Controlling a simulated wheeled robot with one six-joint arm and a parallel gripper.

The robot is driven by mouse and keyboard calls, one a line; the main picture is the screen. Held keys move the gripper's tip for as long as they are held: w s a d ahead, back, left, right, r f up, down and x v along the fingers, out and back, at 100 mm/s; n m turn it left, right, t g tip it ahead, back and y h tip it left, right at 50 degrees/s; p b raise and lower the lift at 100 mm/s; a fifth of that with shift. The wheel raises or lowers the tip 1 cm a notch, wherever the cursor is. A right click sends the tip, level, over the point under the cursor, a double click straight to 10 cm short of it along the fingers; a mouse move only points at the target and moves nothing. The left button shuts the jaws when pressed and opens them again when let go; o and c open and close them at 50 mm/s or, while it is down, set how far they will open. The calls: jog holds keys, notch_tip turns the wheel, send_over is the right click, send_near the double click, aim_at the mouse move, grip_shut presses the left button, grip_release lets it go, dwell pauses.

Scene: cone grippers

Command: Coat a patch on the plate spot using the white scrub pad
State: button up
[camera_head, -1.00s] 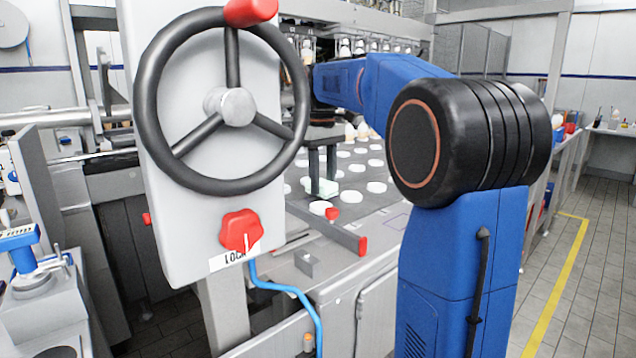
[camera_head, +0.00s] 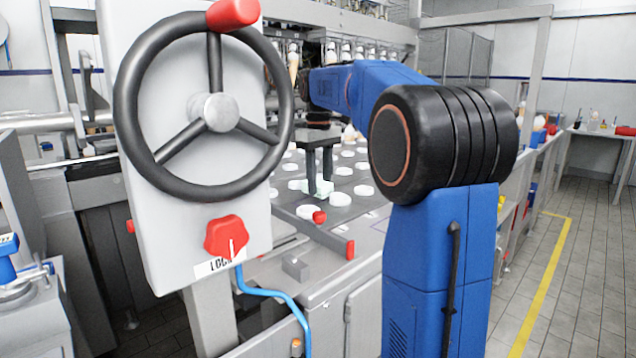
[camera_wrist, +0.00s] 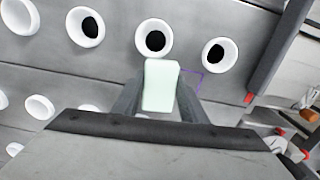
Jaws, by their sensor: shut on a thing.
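My gripper (camera_wrist: 160,95) is shut on the white scrub pad (camera_wrist: 160,86), a pale, slightly greenish block between the two fingers in the wrist view. In the head view my gripper (camera_head: 318,185) points down over the grey plate with the white rings, and the pad shows only as a pale bit at the fingertips. A thin purple outline (camera_wrist: 201,82), which looks like the plate spot, lies on the grey plate just right of the pad; the pad and finger hide part of it. I cannot tell whether the pad touches the plate.
White rings with dark centres (camera_wrist: 154,38) stand in rows on the plate around the pad. A dark rail (camera_wrist: 279,50) borders the right side in the wrist view. A panel with a black handwheel (camera_head: 213,112) and red knob (camera_head: 227,238) stands left of my arm.

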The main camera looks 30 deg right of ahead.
jog(key=shift+s+a+r, duration=0.1)
jog(key=shift+s+a, duration=0.15)
jog(key=shift+a, duration=0.45)
jog(key=shift+s+a, duration=0.25)
jog(key=shift+a, duration=0.45)
jog(key=shift+s+a, duration=0.15)
jog(key=shift+a, duration=0.95)
jog(key=shift+s+a, duration=0.15)
jog(key=shift+a, duration=0.95)
jog(key=shift+r, duration=2.9)
jog(key=shift+r, duration=0.1)
notch_tip(320, 180, up, 3)
jog(key=shift+f, duration=0.1)
